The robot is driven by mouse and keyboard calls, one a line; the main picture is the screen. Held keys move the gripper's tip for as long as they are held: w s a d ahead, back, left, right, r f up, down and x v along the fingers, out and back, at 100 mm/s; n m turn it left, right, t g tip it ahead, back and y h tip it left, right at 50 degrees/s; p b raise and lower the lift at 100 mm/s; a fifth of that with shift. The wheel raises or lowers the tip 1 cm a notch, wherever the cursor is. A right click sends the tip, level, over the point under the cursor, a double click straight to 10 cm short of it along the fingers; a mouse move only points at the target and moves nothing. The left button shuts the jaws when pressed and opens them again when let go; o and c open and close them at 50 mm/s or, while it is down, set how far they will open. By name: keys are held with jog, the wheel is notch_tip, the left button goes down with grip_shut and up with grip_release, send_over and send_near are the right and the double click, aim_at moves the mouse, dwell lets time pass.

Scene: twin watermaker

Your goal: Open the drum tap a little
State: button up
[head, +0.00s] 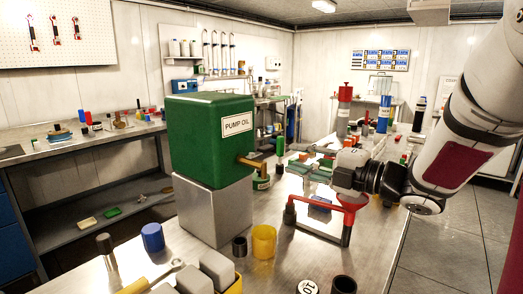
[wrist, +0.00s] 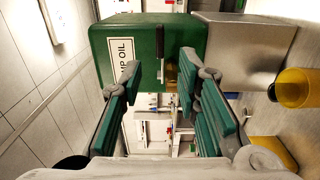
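The green drum (head: 212,138), labelled PUMP OIL, stands on a grey metal block (head: 213,212). Its brass tap (head: 250,162) sticks out from the right side of the drum, towards my gripper. My gripper (head: 307,163) is to the right of the tap, apart from it and pointing at it. The drum (wrist: 195,35) is ahead there, and the tap (wrist: 171,74) shows between the fingers, nearer the right one.
Several bottles stand farther back.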

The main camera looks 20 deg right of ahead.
aim_at(268, 150)
jog(key=x, duration=1)
jog(key=shift+w, duration=0.1)
grip_shut()
